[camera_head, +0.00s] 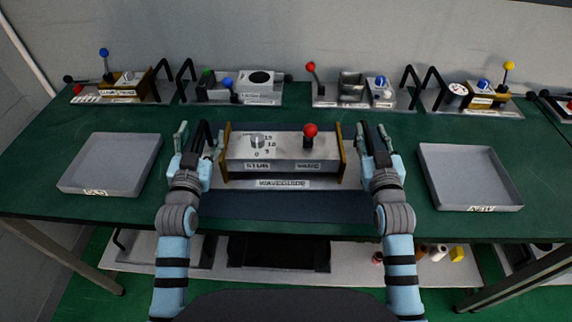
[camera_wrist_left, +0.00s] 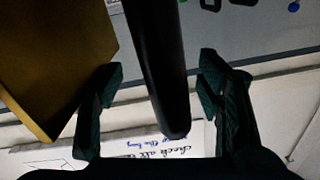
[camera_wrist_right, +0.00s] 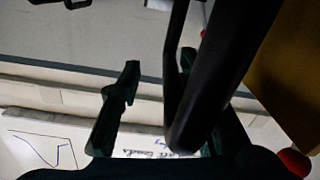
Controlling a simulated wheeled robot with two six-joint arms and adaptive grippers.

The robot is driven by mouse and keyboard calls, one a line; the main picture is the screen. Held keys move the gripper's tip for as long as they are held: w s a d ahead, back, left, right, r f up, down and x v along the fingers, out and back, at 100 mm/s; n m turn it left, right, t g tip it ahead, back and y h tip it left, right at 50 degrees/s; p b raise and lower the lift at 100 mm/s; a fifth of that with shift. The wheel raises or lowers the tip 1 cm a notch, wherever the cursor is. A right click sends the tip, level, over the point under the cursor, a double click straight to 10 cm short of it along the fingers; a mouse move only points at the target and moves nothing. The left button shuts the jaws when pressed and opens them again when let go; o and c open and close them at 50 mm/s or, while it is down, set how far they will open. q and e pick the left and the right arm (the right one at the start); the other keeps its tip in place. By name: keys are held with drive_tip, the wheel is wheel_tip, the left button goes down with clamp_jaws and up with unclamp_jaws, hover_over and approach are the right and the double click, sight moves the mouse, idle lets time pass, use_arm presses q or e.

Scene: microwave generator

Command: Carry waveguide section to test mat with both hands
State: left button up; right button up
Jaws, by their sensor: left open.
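The waveguide section (camera_head: 281,150) is a grey box labelled WAVEGUIDE, with brass end plates, a red-knobbed lever, a dial and a black handle at each end. It appears level over the dark blue mat (camera_head: 265,207); I cannot tell whether it touches it. My left gripper (camera_head: 193,142) is open at the left handle, which runs between its fingers in the left wrist view (camera_wrist_left: 155,70). My right gripper (camera_head: 374,142) is open at the right handle. In the right wrist view that handle (camera_wrist_right: 190,115) hides part of one finger.
Grey trays stand at left (camera_head: 110,165) and right (camera_head: 468,178) on the green table. Several other handled modules, such as one with a blue knob (camera_head: 120,87), line the back. A shelf under the table holds more items.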

use_arm(q)
drive_tip(key=shift+s+f, duration=0.1)
drive_tip(key=shift+f, duration=0.05)
drive_tip(key=s, duration=1.2)
use_arm(e)
drive_tip(key=shift+d, duration=0.1)
use_arm(q)
drive_tip(key=shift+w, duration=0.1)
use_arm(e)
drive_tip(key=shift+o, duration=0.4)
drive_tip(key=o, duration=0.7)
use_arm(q)
drive_tip(key=shift+a, duration=0.1)
use_arm(e)
drive_tip(key=s, duration=1.2)
drive_tip(key=shift+s, duration=0.1)
